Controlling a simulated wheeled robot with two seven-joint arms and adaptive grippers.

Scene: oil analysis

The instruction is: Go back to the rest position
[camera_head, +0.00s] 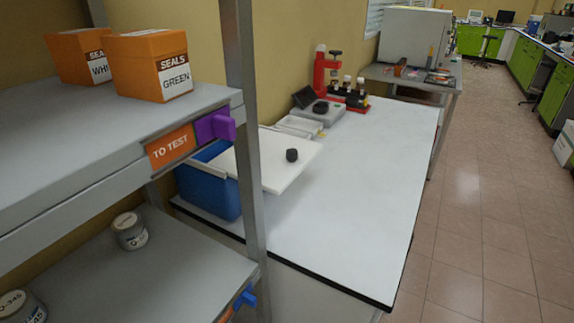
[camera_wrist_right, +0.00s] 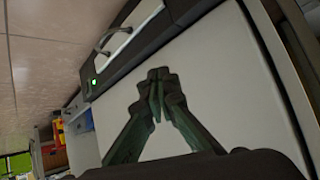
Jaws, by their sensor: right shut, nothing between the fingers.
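My right gripper (camera_wrist_right: 156,90) shows in the right wrist view, with its two dark fingers meeting at the tips. It is shut and holds nothing. Behind it is a large white panel (camera_wrist_right: 215,85) with a dark edge, a handle and a small green light. I cannot tell how far the fingers are from that panel. Neither gripper shows in the head view, and my left gripper is in no view.
A grey shelf (camera_head: 60,160) with orange seal boxes (camera_head: 150,65) and grey cans (camera_head: 130,231) stands close at the left. A white table (camera_head: 350,200) holds a blue bin (camera_head: 212,190), a white lid (camera_head: 265,165) and a red device (camera_head: 324,72).

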